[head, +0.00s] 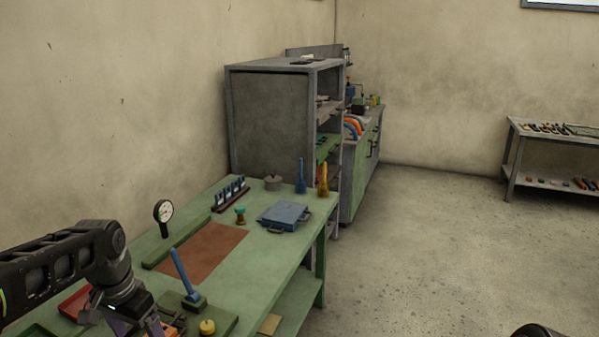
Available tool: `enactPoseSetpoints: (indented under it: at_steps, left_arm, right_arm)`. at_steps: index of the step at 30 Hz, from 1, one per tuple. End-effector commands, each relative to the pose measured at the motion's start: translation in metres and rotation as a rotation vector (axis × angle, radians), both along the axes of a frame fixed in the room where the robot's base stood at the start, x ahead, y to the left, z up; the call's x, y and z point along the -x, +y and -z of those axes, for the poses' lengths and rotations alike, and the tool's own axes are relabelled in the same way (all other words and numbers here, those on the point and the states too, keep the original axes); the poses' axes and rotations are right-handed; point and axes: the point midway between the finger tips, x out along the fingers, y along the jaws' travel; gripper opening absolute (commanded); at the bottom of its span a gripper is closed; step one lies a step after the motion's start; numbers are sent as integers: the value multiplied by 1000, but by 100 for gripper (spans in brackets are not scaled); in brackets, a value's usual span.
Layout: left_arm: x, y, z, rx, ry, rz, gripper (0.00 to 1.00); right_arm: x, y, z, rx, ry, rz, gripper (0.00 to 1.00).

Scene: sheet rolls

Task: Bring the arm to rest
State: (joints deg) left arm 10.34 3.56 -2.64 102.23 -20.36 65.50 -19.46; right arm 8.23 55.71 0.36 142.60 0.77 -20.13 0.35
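My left arm comes in from the left, bent over the near end of the green workbench (215,204). My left gripper (146,325) points down at the bottom edge of the head view. Its fingertips are cut off or lost among the things there, so I cannot tell if it is open, shut or holding anything. It is close to the left of a green base with a blue lever (180,271) and a yellow knob (207,327). My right gripper is not in view; only a dark rounded piece shows at the bottom right.
On the bench are a brown mat (205,248), a dial gauge (163,212), a blue case (284,216), a rack (231,193) and a red tray (76,304). A grey cabinet (270,125) stands behind. The floor (430,240) to the right is clear up to a far shelf (555,153).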

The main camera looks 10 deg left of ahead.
Motion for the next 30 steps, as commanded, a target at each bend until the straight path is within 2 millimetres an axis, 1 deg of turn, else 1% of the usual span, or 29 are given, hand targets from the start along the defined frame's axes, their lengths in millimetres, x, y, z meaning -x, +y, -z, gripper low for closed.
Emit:
enactPoseSetpoints:
  at_steps: [6,8,10,14,15,17,18,20,21,23,24,26,27,29,30]
  left_arm:
    - [-30,-10,9,25,-130,-46,86]
    - [-40,-16,15,39,-170,-59,86]
    - [-52,-26,27,62,-215,-75,86]
    - [-71,-56,70,123,-283,-113,86]
    - [-76,-67,87,145,-300,-127,86]
    - [-80,-88,120,186,-319,-153,86]
    - [-80,-104,144,215,-329,-175,86]
    - [-74,-130,187,261,-332,-210,86]
    - [-66,-147,217,289,-327,-236,86]
    - [-50,-172,258,326,-314,-275,86]
    - [-36,-187,284,346,-298,-301,86]
    - [-10,-208,321,368,-265,-334,86]
    - [10,-220,345,380,-240,-353,86]
    - [42,-238,376,390,-191,-374,86]
    - [64,-248,394,394,-154,-381,86]
  right_arm:
    - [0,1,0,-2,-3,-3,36]
    - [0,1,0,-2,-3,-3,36]
    - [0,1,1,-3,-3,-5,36]
    - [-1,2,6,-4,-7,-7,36]
    - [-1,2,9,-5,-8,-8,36]
    - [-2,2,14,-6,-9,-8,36]
    - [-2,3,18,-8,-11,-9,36]
    - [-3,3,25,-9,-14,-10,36]
    - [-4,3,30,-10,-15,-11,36]
    - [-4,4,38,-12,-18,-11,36]
    - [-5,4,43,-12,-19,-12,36]
    - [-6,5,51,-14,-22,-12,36]
    - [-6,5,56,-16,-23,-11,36]
    - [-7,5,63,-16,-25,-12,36]
    - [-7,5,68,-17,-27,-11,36]
